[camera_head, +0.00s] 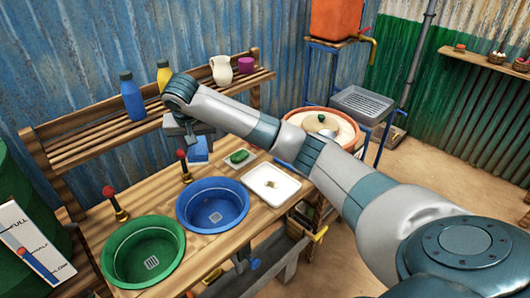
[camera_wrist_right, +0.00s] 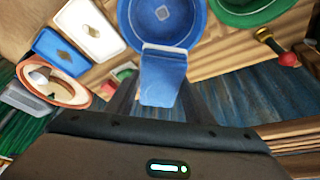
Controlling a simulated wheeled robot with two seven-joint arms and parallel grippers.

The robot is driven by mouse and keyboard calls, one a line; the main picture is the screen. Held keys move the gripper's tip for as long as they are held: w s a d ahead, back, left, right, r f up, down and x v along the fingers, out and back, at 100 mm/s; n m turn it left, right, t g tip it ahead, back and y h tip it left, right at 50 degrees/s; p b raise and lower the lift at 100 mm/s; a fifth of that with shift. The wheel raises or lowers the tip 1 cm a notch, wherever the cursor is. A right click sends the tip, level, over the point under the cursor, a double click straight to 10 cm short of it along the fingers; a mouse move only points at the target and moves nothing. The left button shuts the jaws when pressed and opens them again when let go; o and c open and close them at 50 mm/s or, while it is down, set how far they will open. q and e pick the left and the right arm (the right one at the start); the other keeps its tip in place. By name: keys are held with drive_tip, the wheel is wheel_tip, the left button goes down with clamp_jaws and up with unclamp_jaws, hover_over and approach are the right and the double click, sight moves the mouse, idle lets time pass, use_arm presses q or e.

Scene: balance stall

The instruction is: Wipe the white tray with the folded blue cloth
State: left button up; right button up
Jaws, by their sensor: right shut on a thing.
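The folded blue cloth (camera_head: 198,150) hangs below my right gripper (camera_head: 193,133), above the back part of the wooden bench. In the right wrist view the cloth (camera_wrist_right: 163,78) sits between the fingers, which are shut on it. The white tray (camera_head: 290,190) lies on the bench right of the blue basin, with a brownish patch in its middle. It also shows at the top left of the right wrist view (camera_wrist_right: 74,22). The cloth is apart from the tray, to its left and farther back in the head view. My left gripper is out of view.
A blue basin (camera_head: 213,204) and a green basin (camera_head: 143,250) sit in the bench, with red-knobbed taps behind. A green block (camera_head: 239,156) lies near the tray. Bottles (camera_head: 132,98) and a white jug (camera_head: 221,70) stand on the shelf. A wide bowl (camera_head: 335,128) is beyond my arm.

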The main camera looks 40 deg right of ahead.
drive_tip(key=w+d+f+m+g+h+p, duration=0.1)
drive_tip(key=w+d+f+m+p, duration=0.15)
drive_tip(key=d, duration=0.45)
drive_tip(key=w+d+f+m+p, duration=0.1)
drive_tip(key=d+f+m+p, duration=0.15)
drive_tip(key=d, duration=0.45)
drive_tip(key=s+d+f+m+g+h+p, duration=0.1)
drive_tip(key=s+d+f, duration=0.4)
drive_tip(key=d+f, duration=0.5)
drive_tip(key=shift+s+d+f+m+p, duration=0.2)
drive_tip(key=shift+f+m+p, duration=0.4)
drive_tip(key=shift+m, duration=0.4)
drive_tip(key=shift+a+f, duration=0.1)
drive_tip(key=shift+f, duration=0.1)
